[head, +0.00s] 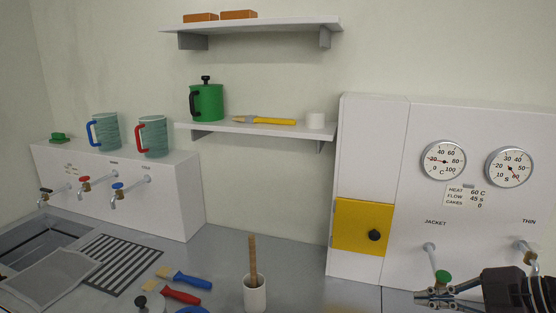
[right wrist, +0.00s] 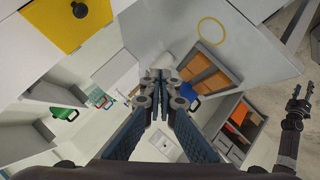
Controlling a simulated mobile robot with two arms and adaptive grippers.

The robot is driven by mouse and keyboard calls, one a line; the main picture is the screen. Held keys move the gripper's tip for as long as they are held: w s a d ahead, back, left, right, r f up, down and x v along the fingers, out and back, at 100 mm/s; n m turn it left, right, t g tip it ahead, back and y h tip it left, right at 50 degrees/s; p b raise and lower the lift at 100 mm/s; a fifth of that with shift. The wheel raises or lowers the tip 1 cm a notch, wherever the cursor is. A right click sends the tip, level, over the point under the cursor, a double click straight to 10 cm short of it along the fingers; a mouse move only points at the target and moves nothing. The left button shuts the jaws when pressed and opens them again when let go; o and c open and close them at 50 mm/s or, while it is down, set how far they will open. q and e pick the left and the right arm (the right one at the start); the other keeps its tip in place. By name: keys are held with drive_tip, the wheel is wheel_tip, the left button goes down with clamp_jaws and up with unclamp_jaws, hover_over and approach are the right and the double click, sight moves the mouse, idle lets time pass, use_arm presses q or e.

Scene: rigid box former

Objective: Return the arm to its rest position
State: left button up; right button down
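My right gripper (head: 420,297) is at the lower right of the head view, in front of the white machine and just below a green tap knob (head: 442,277). I cannot tell whether it touches the knob. In the right wrist view its two fingers (right wrist: 161,76) lie close together, with nothing seen between them. An arm at the right edge of that view, seemingly my left one, ends in a small gripper (right wrist: 298,92); its finger state is unclear. The left gripper does not show clearly in the head view.
The white machine (head: 470,120) has two gauges and a closed yellow door (head: 360,222). Shelves (head: 250,130) hold a green pot (head: 208,103). Mugs stand on the tap unit at left.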

drive_tip(key=d+f+m+t+h, duration=0.6)
drive_tip(key=m+t+h, duration=0.15)
drive_tip(key=m, duration=0.35)
drive_tip(key=s+f+m+g+h, duration=0.1)
drive_tip(key=s+f, duration=0.1)
drive_tip(key=f, duration=0.1)
drive_tip(key=s+f+m+g+h, duration=0.1)
drive_tip(key=s+f+m, duration=0.1)
drive_tip(key=s+f, duration=0.1)
drive_tip(key=s+f+m+g+h, duration=0.1)
drive_tip(key=s+f+m+h, duration=0.1)
drive_tip(key=f, duration=0.3)
drive_tip(key=shift+s+a, duration=0.25)
drive_tip(key=shift+s, duration=0.15)
drive_tip(key=s+a+f+m+g+y, duration=0.15)
drive_tip(key=s+a+f+g, duration=0.25)
drive_tip(key=s+a, duration=0.45)
drive_tip(key=s+a+f+g+y, duration=0.2)
drive_tip(key=s+a+f+g, duration=0.3)
drive_tip(key=s+a, duration=0.35)
drive_tip(key=s+d+f, duration=0.1)
drive_tip(key=s+f, duration=0.2)
drive_tip(key=f, duration=2.5)
drive_tip(key=s+d+f+g, duration=0.2)
drive_tip(key=s+d+f, duration=0.1)
drive_tip(key=s+f, duration=1.2)
drive_tip(key=shift+s+d+h+b, duration=0.15)
drive_tip(key=shift+s+h+b, duration=0.25)
drive_tip(key=shift+s, duration=0.35)
